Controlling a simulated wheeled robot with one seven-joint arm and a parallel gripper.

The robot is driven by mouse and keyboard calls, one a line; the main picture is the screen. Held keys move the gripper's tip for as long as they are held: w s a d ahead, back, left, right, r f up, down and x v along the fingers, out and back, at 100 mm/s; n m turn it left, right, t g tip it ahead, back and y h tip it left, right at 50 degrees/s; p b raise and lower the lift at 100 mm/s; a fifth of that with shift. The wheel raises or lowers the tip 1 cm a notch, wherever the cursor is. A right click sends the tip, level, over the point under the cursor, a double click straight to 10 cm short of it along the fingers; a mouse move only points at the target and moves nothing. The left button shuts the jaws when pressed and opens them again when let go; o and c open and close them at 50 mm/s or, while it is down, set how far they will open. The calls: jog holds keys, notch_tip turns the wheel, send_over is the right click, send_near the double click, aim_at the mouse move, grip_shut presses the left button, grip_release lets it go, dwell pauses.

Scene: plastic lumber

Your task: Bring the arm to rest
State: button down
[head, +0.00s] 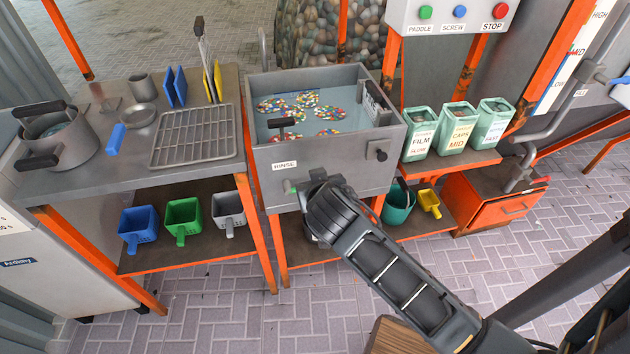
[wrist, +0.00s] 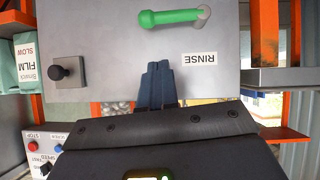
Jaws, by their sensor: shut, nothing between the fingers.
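My arm reaches up from the lower right in the head view, and its wrist is in front of the rinse tank (head: 335,165). My gripper (wrist: 158,68) shows in the wrist view with its fingers together and nothing between them. The fingers point at the tank's front wall, below the green handle (wrist: 172,17) in that picture and left of the RINSE label (wrist: 199,58). I cannot tell whether the fingertips touch the wall. In the head view the fingers are hidden behind the wrist.
Left of the tank is a table with a pot (head: 58,140), a wire rack (head: 195,136) and, below, several coloured scoops (head: 183,217). On the right are labelled bins (head: 457,130) and an orange drawer unit (head: 500,205). A control box (head: 450,14) is above.

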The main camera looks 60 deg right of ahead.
jog(key=v, duration=0.6)
jog(key=shift+s, duration=0.1)
jog(key=s+a+n+t+y, duration=0.55)
jog(key=s+a+n, duration=0.2)
jog(key=a, duration=0.65)
jog(key=s+a+r+n+t+y, duration=0.2)
jog(key=s+a+r, duration=0.4)
jog(key=s+r, duration=0.3)
jog(key=shift+s+r+t+y, duration=0.4)
jog(key=shift+s+t+y, duration=0.15)
jog(key=shift+s+y, duration=0.3)
